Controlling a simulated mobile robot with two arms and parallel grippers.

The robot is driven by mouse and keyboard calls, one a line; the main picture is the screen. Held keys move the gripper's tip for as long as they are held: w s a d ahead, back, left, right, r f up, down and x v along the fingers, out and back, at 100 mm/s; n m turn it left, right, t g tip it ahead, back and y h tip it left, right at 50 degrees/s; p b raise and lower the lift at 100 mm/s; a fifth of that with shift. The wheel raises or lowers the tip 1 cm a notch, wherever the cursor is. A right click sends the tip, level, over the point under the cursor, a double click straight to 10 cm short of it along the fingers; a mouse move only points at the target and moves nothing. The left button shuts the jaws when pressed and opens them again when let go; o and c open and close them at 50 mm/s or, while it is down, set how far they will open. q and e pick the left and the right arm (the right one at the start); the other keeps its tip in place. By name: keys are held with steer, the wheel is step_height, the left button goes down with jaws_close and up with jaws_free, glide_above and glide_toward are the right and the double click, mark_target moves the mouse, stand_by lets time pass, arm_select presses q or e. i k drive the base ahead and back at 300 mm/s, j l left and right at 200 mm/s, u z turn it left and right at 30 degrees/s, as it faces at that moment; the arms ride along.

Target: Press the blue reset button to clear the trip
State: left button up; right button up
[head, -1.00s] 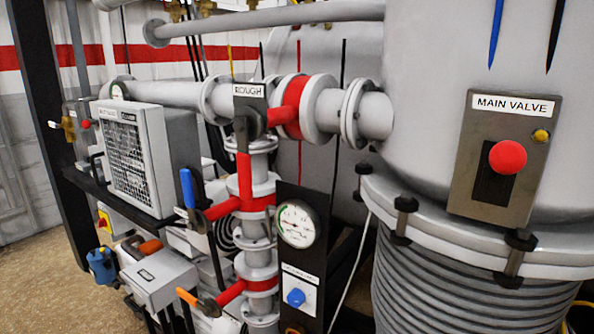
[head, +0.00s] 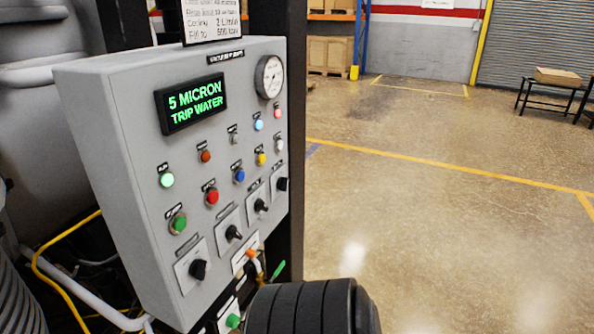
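A grey control panel (head: 110,150) stands at the left in the head view, its face angled to the right. The blue button (head: 239,175) sits in the middle row of its face, between a red button (head: 212,196) and a yellow one (head: 261,159). Its label is too small to read. A pale blue lit lamp (head: 258,125) is in the row above. The display (head: 191,103) reads "5 MICRON TRIP WATER" in green. Neither gripper is in view. A dark ribbed round part, which may be mine, shows at the bottom centre.
Black rotary switches (head: 233,233) line the panel's lower face, and a dial gauge (head: 269,77) is at its top right. A yellow hose (head: 42,262) runs at lower left. Open floor (head: 430,220) lies to the right, with a low table (head: 553,92) far off.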

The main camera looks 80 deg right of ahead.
mark_target(240, 176)
steer(key=z, duration=2.2)
